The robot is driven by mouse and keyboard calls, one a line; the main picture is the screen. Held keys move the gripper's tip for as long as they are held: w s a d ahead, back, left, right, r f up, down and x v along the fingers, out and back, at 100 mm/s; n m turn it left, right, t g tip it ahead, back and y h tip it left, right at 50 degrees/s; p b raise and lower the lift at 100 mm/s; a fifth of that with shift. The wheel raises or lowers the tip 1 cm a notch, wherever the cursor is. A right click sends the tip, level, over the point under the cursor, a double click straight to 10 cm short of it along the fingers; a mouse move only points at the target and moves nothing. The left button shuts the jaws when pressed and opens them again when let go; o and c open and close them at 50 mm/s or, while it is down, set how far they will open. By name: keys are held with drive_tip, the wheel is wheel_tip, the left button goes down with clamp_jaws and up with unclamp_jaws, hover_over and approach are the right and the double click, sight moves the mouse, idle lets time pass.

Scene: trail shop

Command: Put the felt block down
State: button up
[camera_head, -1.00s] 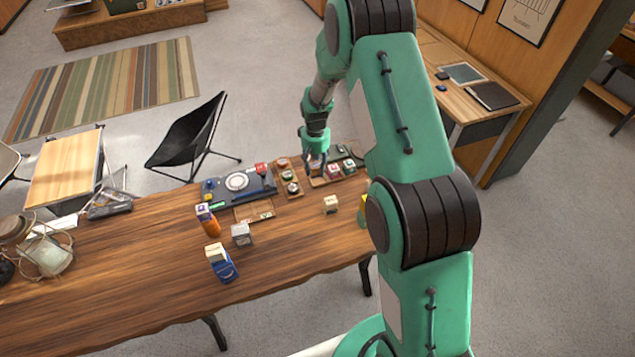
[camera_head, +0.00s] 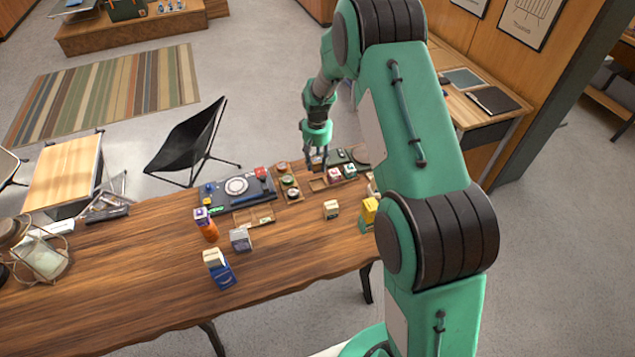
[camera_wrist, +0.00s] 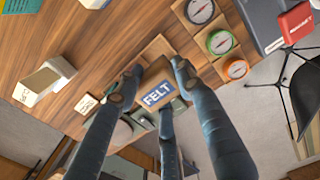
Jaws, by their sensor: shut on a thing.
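The felt block (camera_wrist: 157,90) is a small tan block with a blue and white "FELT" label. In the wrist view it sits between the fingers of my gripper (camera_wrist: 155,88), which is shut on it. In the head view my gripper (camera_head: 318,162) points down over the back of the wooden table, near a wooden compartment tray (camera_head: 318,185). The block is not clearly seen there. In the wrist view the tray's wood (camera_wrist: 155,50) shows just beyond the block. I cannot tell whether the block touches anything beneath it.
Round compasses (camera_head: 289,181) lie left of my gripper, beside a dark board (camera_head: 215,193). A cream block (camera_head: 331,209), a grey box (camera_head: 240,239) and a yellow box (camera_head: 370,208) stand nearer. The table's front middle is clear.

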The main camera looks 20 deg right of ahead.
sight(317, 159)
drive_tip(key=shift+f, duration=2.7)
drive_tip(key=shift+f+b, duration=0.4)
drive_tip(key=shift+f, duration=1.45)
drive_tip(key=shift+f, duration=0.2)
drive_tip(key=o, duration=1.2)
drive_tip(key=shift+r, duration=0.15)
wheel_tip(317, 159, up, 12)
drive_tip(key=shift+r+p, duration=0.1)
drive_tip(key=shift+p, duration=0.45)
